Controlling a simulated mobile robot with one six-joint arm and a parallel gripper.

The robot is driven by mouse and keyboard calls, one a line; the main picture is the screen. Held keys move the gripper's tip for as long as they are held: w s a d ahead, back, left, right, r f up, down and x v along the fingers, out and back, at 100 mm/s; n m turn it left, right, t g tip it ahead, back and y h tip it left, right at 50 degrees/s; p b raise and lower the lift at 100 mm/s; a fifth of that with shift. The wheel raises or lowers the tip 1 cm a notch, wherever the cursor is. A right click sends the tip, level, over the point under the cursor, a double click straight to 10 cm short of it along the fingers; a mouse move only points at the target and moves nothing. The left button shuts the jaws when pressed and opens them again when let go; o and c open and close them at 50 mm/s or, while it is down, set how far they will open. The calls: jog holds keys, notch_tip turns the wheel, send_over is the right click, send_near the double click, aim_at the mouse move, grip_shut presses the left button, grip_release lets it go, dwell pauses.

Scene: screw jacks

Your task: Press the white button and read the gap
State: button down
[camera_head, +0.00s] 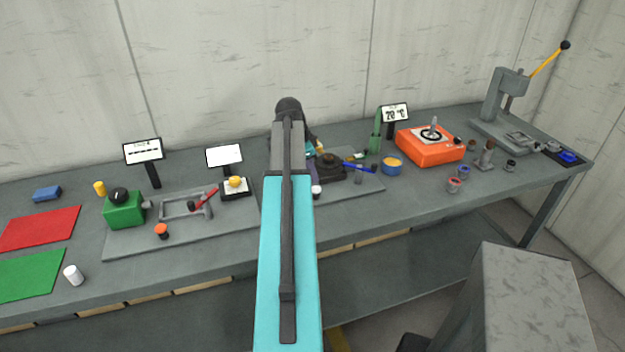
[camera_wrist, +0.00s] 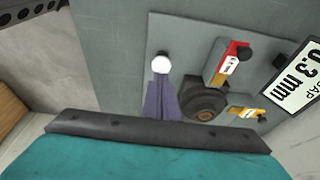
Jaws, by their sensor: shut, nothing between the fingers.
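The white button (camera_wrist: 161,64) is a round white knob on a dark stem, on a grey plate in the wrist view. It also shows just right of my arm in the head view (camera_head: 316,191). My gripper (camera_wrist: 159,82) is shut and empty, its purple-grey fingertips right beside the button in the picture. I cannot tell whether they touch it. A dark round jack part (camera_wrist: 205,103) sits between a red and yellow block (camera_wrist: 231,62) and a yellow-and-white block (camera_wrist: 245,113).
My teal arm hides part of the bench in the head view. To the left are a green block (camera_head: 124,211) and a yellow button (camera_head: 236,182).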

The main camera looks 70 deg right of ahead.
jog(key=b+v, duration=0.2)
jog(key=v, duration=0.7)
jog(key=shift+r, duration=0.1)
dwell(0.6)
